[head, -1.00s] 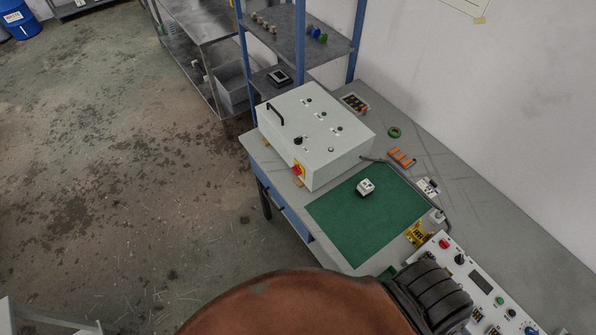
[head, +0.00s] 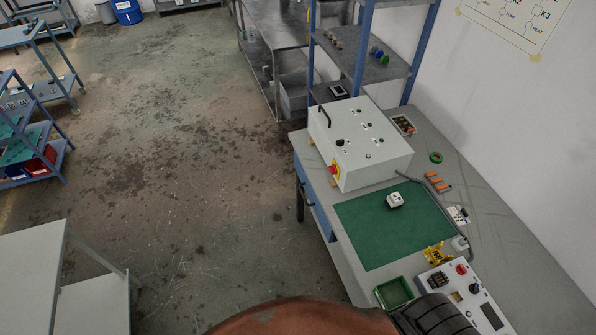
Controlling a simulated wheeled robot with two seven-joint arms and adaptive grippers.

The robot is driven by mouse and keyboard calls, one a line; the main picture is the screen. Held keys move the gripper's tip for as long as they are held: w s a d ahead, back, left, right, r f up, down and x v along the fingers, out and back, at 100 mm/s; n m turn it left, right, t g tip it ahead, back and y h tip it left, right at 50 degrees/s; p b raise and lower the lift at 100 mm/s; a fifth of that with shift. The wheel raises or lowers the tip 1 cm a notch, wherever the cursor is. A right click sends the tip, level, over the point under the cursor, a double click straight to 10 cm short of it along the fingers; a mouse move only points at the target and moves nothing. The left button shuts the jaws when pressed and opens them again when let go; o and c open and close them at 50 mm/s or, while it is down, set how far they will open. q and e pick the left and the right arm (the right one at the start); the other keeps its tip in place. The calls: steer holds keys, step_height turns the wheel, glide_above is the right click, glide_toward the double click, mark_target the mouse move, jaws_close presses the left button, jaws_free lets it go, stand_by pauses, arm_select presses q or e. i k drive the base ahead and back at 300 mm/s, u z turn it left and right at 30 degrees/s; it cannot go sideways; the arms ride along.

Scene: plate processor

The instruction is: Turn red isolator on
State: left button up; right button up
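The red isolator (head: 333,169) is a small red knob on a yellow plate. It sits on the near left side face of a light grey control box (head: 378,172) on the workbench. The knob is too small to tell its setting. The box has a black handle, a black knob and several small buttons on its top panel. Neither of my grippers shows in the head view.
A green mat (head: 385,235) lies in front of the box with a small white device (head: 395,200) on it. A green tray (head: 394,293) and a second control panel (head: 470,290) stand nearer. Shelves (head: 365,65) rise behind. Open floor (head: 190,200) lies left of the bench.

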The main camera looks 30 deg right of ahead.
mark_target(333, 169)
steer(key=u, duration=0.35)
steer(key=i, duration=3.3)
steer(key=z, duration=3.15)
